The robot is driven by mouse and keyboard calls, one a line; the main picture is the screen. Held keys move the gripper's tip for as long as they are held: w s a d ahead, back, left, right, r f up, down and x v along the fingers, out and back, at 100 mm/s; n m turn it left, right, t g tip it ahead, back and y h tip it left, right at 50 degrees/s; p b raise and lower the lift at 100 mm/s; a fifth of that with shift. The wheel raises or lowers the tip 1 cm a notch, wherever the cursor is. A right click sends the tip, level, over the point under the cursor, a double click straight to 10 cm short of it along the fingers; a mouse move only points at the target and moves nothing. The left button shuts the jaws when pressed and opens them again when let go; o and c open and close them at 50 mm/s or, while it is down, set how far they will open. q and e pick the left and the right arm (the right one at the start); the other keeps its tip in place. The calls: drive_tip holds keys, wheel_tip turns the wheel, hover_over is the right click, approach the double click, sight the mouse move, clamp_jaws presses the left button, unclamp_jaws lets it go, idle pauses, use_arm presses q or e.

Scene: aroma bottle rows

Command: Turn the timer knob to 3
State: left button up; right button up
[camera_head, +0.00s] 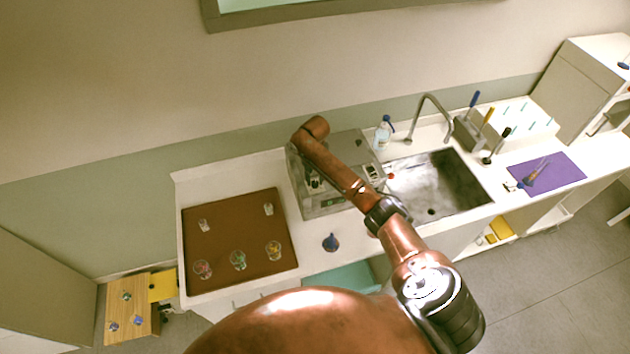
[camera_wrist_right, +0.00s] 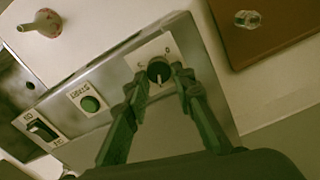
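The timer knob (camera_wrist_right: 158,72) is a round dark dial on a white label in the wrist view, set in the grey machine's panel. A light mark shows on its lower side; the label's figures are too small to read surely. My right gripper (camera_wrist_right: 157,79) has one finger on each side of the knob, apart, with a small gap seeming to show at the left finger. In the head view, my right gripper (camera_head: 314,182) is at the left part of the grey machine (camera_head: 343,148), and the knob cannot be made out there. My left gripper is not in view.
A brown tray (camera_head: 220,255) with several small glasses is left; a sink (camera_head: 455,190) is right.

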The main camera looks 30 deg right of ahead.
sight(315, 182)
drive_tip(key=o, duration=0.4)
drive_tip(key=shift+s+f, duration=0.15)
drive_tip(key=shift+f, duration=0.05)
drive_tip(key=shift+c, duration=0.2)
drive_tip(key=shift+a+r, duration=0.1)
wheel_tip(315, 182, up, 12)
idle(0.4)
